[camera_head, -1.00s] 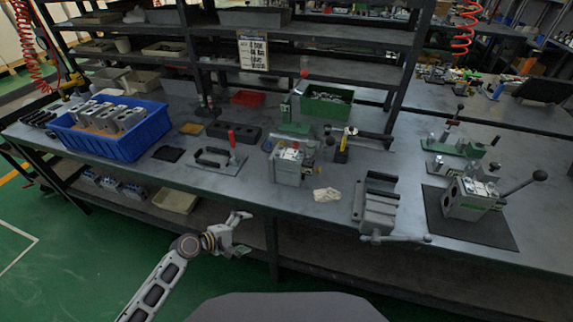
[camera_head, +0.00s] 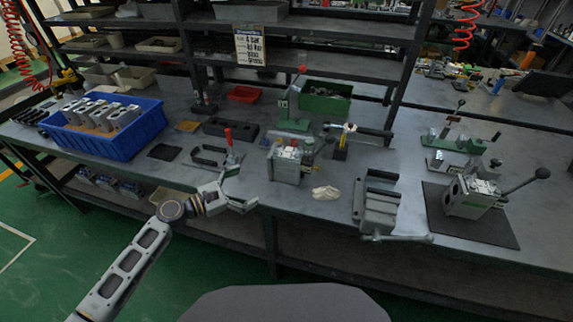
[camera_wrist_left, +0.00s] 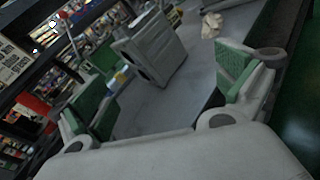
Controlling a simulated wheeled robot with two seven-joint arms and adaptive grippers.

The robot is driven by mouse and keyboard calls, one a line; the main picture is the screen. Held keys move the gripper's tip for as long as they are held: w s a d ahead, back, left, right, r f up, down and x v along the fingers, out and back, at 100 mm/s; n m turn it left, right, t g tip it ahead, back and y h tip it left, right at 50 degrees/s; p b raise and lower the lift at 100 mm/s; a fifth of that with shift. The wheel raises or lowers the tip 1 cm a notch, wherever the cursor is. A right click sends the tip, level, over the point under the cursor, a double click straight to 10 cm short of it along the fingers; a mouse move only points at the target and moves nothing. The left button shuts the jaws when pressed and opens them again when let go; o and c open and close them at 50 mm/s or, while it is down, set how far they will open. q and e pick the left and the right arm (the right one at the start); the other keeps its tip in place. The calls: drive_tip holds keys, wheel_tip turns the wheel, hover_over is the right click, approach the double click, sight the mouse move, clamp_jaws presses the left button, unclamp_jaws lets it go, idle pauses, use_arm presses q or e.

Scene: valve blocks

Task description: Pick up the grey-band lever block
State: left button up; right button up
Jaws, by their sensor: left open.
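A grey valve block (camera_head: 286,165) stands upright on the bench near its front edge; it also shows in the left wrist view (camera_wrist_left: 152,52), with a dark round port. Another grey block with a long black-knobbed lever (camera_head: 470,197) stands on a dark mat at the right. I cannot make out a grey band on either. My left gripper (camera_head: 243,190) is open and empty at the bench's front edge, left of the middle block. In the left wrist view its green-padded fingers (camera_wrist_left: 166,95) are apart, with the middle block beyond them. My right gripper is not in view.
A blue bin (camera_head: 118,145) with grey blocks stands at the left. A red-handled clamp (camera_head: 229,150) is just behind my left gripper. A crumpled cloth (camera_head: 325,193) and a grey vise (camera_head: 376,208) lie right of the middle block. Shelves rise behind.

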sight(276, 154)
use_arm(q)
drive_tip(key=w+d+r+n, duration=0.1)
drive_tip(key=w, duration=0.1)
drive_tip(key=w+d+r+n, duration=0.1)
drive_tip(key=w+d+r, duration=0.1)
drive_tip(key=w+d+r+n+t+h, duration=0.1)
drive_tip(key=w+d+r, duration=0.1)
drive_tip(key=shift+n, duration=0.3)
drive_tip(key=shift+w+d, duration=0.45)
drive_tip(key=shift+d, duration=0.15)
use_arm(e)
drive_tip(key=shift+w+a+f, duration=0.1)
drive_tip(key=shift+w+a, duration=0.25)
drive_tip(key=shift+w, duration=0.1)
use_arm(q)
drive_tip(key=shift+d, duration=0.1)
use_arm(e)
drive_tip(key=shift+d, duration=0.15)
